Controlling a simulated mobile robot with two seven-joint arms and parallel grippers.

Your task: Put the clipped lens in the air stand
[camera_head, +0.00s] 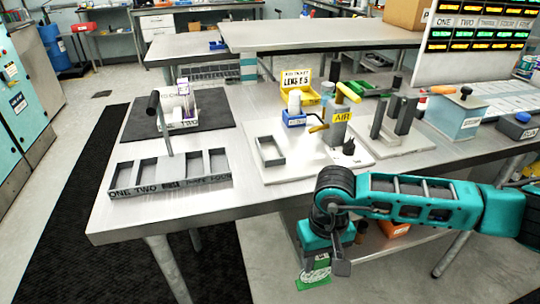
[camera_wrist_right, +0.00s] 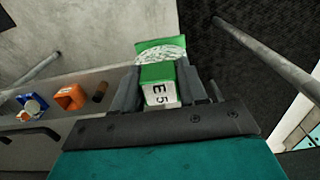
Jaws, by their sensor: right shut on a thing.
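The clipped lens (camera_head: 315,277) is a pale, round, ridged lens in a green clip. In the right wrist view the lens (camera_wrist_right: 160,52) is at the far end of the clip, and a white label on the clip reads "E 5". My right gripper (camera_head: 318,248) is shut on the clip and hangs in front of the table's front edge. In the wrist view its dark fingers (camera_wrist_right: 158,90) flank the clip. A grey stand (camera_head: 340,125) with a yellow "AIR" label and a yellow-handled lever stands on a white board on the table. My left gripper is not in view.
A grey open frame (camera_head: 270,151) and dark upright blocks (camera_head: 394,115) flank the stand. A yellow bin (camera_head: 300,92) is behind it. A slotted tray (camera_head: 170,172) lies front left. A teal-and-white box (camera_head: 456,117) is at right. An orange bin (camera_wrist_right: 70,96) sits on the lower shelf.

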